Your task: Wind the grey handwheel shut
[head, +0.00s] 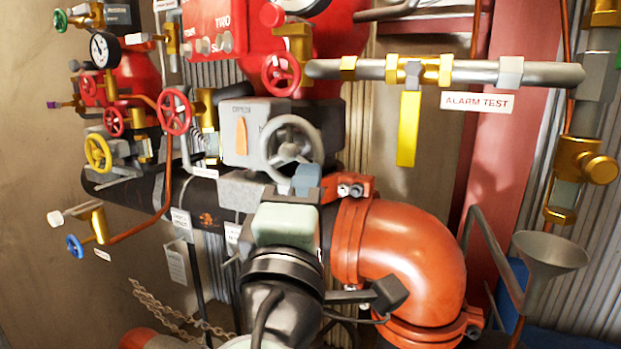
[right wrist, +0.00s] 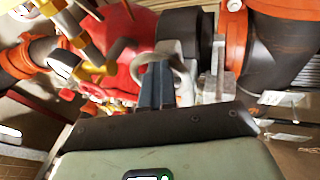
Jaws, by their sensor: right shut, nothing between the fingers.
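The grey handwheel (head: 289,149) sits on the front of a grey gearbox (head: 239,135) at the middle of the head view. An orange pointer (head: 241,136) stands about upright on the gearbox face. My right gripper (head: 307,172) is in front of the wheel's lower right rim, with its blue-grey fingers shut and nothing between them. In the right wrist view the shut fingers (right wrist: 157,80) overlap a pale curved rim (right wrist: 186,68), which appears to be the handwheel. I cannot tell whether the fingers touch it. My left gripper is not in view.
Red handwheels (head: 174,110) and a yellow one (head: 98,153) lie left of the gearbox. A large orange pipe elbow (head: 414,253) stands close right of my right arm. A silver pipe with a yellow lever (head: 408,128) crosses upper right, and a grey funnel (head: 549,252) stands far right.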

